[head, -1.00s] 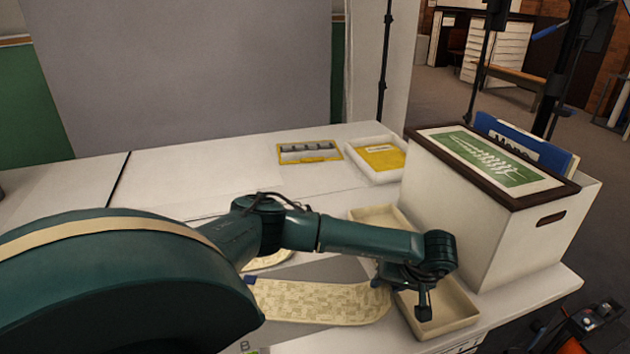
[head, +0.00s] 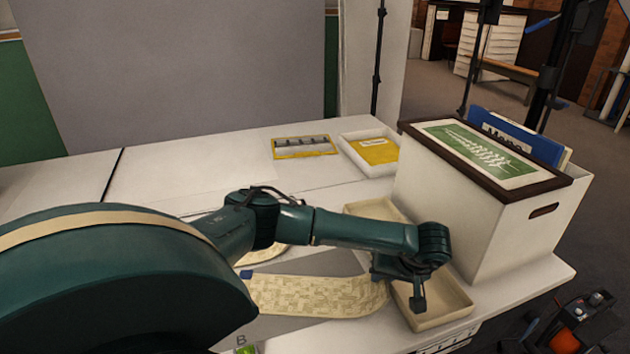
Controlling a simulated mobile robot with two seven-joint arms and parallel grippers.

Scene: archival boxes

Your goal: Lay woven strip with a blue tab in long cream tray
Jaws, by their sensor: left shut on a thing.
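The woven strip (head: 310,295) is pale cream with a patterned weave. It lies stretched left to right over a grey mat, its blue tab (head: 246,274) at the left end. My left gripper (head: 402,284) is shut on the strip's right end, at the left edge of the long cream tray (head: 455,297). The tray is shallow and open, running away from me; my forearm hides its middle. I cannot tell whether the strip's held end is over the tray wall. My right gripper is not in view.
A white box with a dark-framed green picture on top (head: 490,155) stands close to the tray's right. Behind are a white tray with a yellow folder (head: 376,151) and a yellow-framed case (head: 303,146). Part of another pale strip (head: 262,255) shows behind my arm.

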